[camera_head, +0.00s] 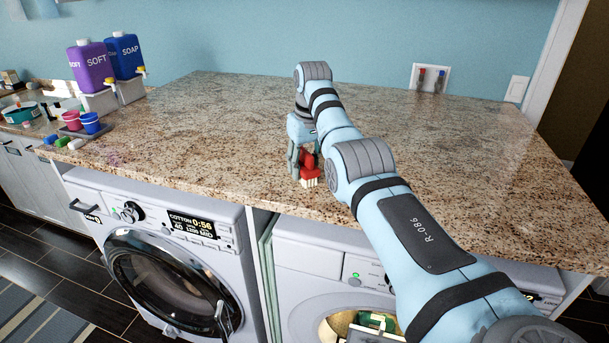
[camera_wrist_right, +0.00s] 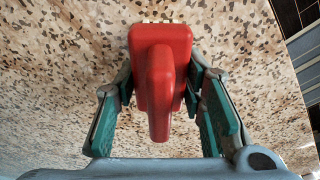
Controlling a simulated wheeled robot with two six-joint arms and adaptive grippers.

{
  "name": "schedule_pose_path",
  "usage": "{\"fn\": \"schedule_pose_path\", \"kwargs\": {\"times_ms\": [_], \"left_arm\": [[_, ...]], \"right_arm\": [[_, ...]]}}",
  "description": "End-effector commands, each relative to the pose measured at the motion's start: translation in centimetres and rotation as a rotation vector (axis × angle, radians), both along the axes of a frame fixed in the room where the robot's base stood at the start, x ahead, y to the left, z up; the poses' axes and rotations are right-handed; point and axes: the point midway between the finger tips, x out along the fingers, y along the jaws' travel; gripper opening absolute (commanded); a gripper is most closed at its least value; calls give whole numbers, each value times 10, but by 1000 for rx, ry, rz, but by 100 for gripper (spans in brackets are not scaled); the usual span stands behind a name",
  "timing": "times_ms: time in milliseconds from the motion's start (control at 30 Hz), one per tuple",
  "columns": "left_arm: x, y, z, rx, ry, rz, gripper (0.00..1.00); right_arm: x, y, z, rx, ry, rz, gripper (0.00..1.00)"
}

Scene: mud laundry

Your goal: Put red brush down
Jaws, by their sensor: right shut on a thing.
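The red brush (camera_head: 309,164) has a red body and pale bristles pointing down. It is near the front edge of the granite countertop (camera_head: 220,135). My right gripper (camera_head: 304,166) is shut on it from above. In the right wrist view the red brush (camera_wrist_right: 161,75) lies between the green-padded fingers of my right gripper (camera_wrist_right: 160,100), with the speckled counter behind it. The bristles are at or very close to the counter surface; I cannot tell whether they touch. My left gripper is not in view.
A washer (camera_head: 165,270) stands under the counter. The counter's middle and right are clear.

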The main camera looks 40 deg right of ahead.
Motion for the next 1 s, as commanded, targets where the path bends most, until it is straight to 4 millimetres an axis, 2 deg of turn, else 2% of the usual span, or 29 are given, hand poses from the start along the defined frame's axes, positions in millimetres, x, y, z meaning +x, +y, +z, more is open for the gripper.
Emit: {"fn": "schedule_pose_path", "kwargs": {"times_ms": [300, 333, 433, 767, 867, 1000], "left_arm": [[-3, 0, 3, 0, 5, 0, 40], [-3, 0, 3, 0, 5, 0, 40], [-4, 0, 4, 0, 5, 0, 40], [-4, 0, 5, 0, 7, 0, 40], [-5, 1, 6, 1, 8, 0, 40], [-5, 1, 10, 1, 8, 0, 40]], "right_arm": [[-1, 0, -2, -1, 6, 0, 10], [-1, 0, -1, -1, 5, 0, 39], [-1, 0, -1, 0, 5, 0, 55], [-1, 0, 2, 0, 5, 0, 56], [-2, 0, 13, 0, 3, 0, 56], [-6, 1, 49, 0, 1, 0, 56]]}}
